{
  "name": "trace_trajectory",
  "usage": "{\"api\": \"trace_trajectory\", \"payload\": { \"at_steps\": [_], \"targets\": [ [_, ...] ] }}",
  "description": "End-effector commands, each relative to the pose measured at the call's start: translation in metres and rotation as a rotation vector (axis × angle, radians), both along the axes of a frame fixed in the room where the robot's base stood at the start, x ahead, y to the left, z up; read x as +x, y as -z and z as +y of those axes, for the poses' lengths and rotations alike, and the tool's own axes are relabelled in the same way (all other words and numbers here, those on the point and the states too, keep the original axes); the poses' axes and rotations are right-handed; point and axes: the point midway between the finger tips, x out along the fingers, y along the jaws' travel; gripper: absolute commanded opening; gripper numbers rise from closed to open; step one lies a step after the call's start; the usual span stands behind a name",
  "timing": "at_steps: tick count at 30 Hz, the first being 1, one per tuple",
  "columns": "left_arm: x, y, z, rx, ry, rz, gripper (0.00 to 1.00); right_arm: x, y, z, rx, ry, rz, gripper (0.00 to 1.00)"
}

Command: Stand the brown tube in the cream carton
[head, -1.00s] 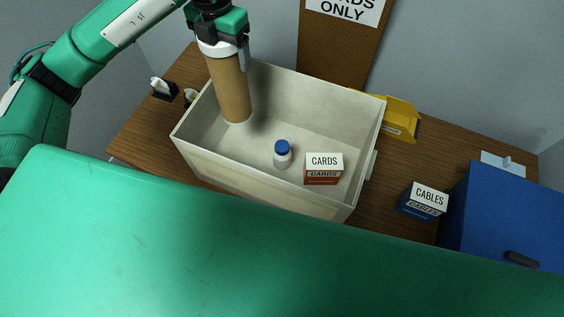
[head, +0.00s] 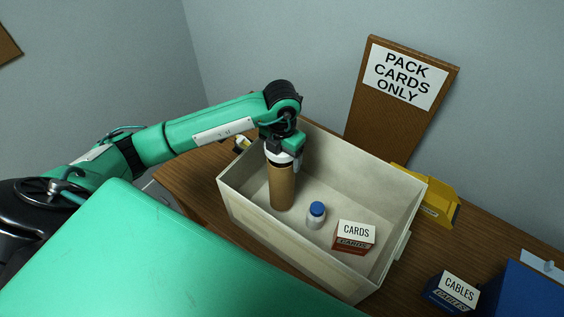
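The brown tube (head: 282,188), with a white band and dark ring near its top, stands upright inside the cream carton (head: 254,220), toward its left end. Its lower end is at or very near the carton floor; I cannot tell whether it touches. My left gripper (head: 284,160) reaches down from above with its fingers around the tube's top and appears shut on it. One finger shows on the right side of the tube; the other is hidden. My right gripper is not in view.
In the carton are a white bottle with a blue cap (head: 316,215) and a red-and-white CARDS box (head: 354,238). A PACK CARDS ONLY board (head: 400,90) stands behind.

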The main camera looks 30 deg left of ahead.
Motion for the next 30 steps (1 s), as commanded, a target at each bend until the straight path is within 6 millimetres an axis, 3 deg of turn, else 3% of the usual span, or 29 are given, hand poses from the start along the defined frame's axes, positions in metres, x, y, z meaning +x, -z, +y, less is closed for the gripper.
{"api": "trace_trajectory", "payload": {
  "at_steps": [5,12,18,19,22,30],
  "targets": [
    [0.0,0.011,0.0,0.0,0.0,0.001,0.07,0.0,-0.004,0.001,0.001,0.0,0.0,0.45],
    [-0.001,0.044,0.0,0.0,0.0,0.002,0.07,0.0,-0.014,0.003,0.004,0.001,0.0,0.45],
    [0.0,0.048,0.0,0.0,0.001,-0.001,0.07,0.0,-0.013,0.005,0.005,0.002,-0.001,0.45],
    [0.0,0.048,0.0,0.001,0.001,0.0,0.8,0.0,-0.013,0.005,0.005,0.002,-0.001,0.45],
    [0.0,0.048,0.0,0.001,0.001,0.0,0.99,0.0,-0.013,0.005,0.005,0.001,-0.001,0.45],
    [0.0,0.046,0.0,0.001,0.001,-0.002,1.0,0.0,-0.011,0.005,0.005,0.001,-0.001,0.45]
  ]
}}
